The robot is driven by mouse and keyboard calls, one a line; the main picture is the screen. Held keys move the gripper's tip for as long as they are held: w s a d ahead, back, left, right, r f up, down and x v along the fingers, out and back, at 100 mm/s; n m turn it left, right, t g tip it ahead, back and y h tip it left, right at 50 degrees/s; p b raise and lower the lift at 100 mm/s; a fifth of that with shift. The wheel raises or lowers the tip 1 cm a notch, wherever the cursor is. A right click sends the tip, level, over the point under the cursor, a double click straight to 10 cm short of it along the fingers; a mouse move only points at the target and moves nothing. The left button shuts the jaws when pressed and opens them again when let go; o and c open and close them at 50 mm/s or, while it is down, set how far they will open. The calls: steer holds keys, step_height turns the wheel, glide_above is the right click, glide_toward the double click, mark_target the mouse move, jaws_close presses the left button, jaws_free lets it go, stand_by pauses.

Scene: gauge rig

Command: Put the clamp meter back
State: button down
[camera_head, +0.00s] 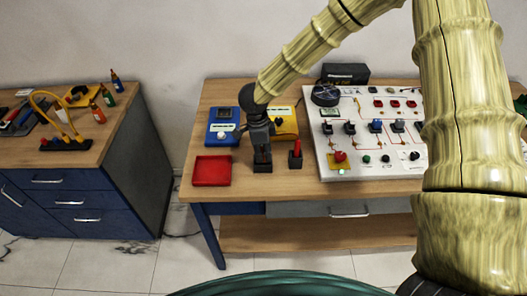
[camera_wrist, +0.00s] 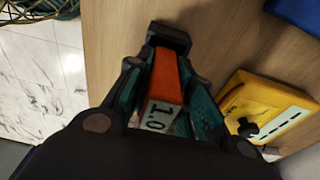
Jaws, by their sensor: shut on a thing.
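My gripper (camera_head: 262,143) points down over the table and is shut on an orange piece (camera_wrist: 165,75), which I take to be the clamp meter. It has a pale face reading "1.0" and sits between the two fingers in the wrist view. A black block (camera_head: 262,167) is directly below my gripper on the wooden table (camera_head: 245,187). A dark block also shows at the far end of the orange piece in the wrist view (camera_wrist: 169,37). I cannot tell whether the piece is seated in it or just above it. My fingers hide most of the piece in the head view.
A red tray (camera_head: 211,171) lies to the left, and a black stand with a red piece (camera_head: 296,158) is close on the right. A blue meter (camera_head: 222,127) and a yellow meter (camera_head: 286,124) lie behind. A white switch panel (camera_head: 335,170) fills the right side.

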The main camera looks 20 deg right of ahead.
steer(key=shift+f, duration=0.15)
steer(key=c, duration=1.3)
jaws_free()
steer(key=shift+w, duration=0.1)
steer(key=shift+o, duration=0.2)
steer(key=r+b, duration=0.1)
steer(key=r, duration=0.3)
steer(key=a+r, duration=0.1)
steer(key=r, duration=0.3)
steer(key=r+b, duration=0.1)
steer(key=r, duration=0.3)
steer(key=shift+w+a+r+b, duration=0.1)
steer(key=shift+w+a+b, duration=0.1)
steer(key=shift+b, duration=0.15)
